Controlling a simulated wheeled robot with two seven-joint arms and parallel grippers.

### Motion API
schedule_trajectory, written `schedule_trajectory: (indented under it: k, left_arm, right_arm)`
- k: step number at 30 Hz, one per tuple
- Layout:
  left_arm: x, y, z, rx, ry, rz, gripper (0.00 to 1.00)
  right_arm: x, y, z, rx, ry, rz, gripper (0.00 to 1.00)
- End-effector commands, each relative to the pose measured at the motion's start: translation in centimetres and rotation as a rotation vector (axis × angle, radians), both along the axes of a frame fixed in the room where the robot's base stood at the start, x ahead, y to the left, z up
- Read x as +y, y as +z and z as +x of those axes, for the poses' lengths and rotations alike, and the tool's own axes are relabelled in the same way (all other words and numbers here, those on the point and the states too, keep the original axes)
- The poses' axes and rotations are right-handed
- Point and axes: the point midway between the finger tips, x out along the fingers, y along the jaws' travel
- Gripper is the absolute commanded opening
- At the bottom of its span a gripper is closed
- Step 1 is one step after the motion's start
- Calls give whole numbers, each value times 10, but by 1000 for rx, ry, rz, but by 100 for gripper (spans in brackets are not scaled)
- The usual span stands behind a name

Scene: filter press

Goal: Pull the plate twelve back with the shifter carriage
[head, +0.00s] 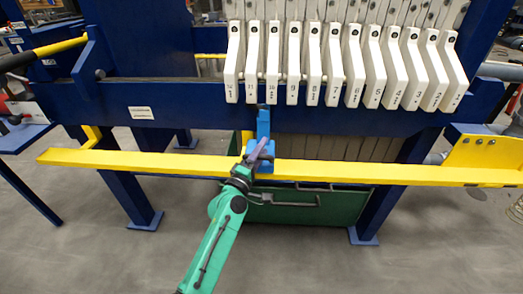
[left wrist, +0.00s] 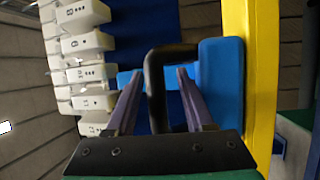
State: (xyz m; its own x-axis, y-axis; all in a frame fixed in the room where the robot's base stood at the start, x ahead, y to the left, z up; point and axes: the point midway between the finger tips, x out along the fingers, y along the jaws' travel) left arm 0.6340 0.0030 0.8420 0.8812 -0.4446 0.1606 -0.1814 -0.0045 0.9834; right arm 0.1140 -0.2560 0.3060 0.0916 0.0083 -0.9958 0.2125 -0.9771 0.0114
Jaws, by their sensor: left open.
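The shifter carriage (head: 264,124) is a blue block with an upright arm on the yellow rail, below the row of white plate handles. In the left wrist view the carriage (left wrist: 221,80) shows at right, with a black loop handle (left wrist: 155,92). My left gripper (head: 256,158) is at the carriage; in its wrist view the gripper (left wrist: 158,75) is open, with the handle's near bar between its two fingers. Contact cannot be told. Plate twelve (head: 234,62) seems to be the leftmost handle, left of the carriage, its label hard to read. My right gripper is not in view.
The yellow rail (head: 130,160) runs across the front of the blue frame (head: 180,105), clear to the left of the carriage. A green bin (head: 320,207) stands beneath. Several other numbered plate handles (head: 375,70) hang close together to the right.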

Motion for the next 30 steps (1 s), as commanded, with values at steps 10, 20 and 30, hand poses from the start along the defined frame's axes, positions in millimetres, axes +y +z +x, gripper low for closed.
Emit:
schedule_trajectory:
  k: [10, 20, 30]
  left_arm:
    - [3, 0, -5, -2, 2, 0, 52]
    - [30, -12, -59, 0, 1, 2, 52]
    - [62, -24, -122, -1, 0, 2, 52]
  right_arm:
    - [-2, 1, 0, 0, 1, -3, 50]
    - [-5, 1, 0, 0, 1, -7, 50]
    - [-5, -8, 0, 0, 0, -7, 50]
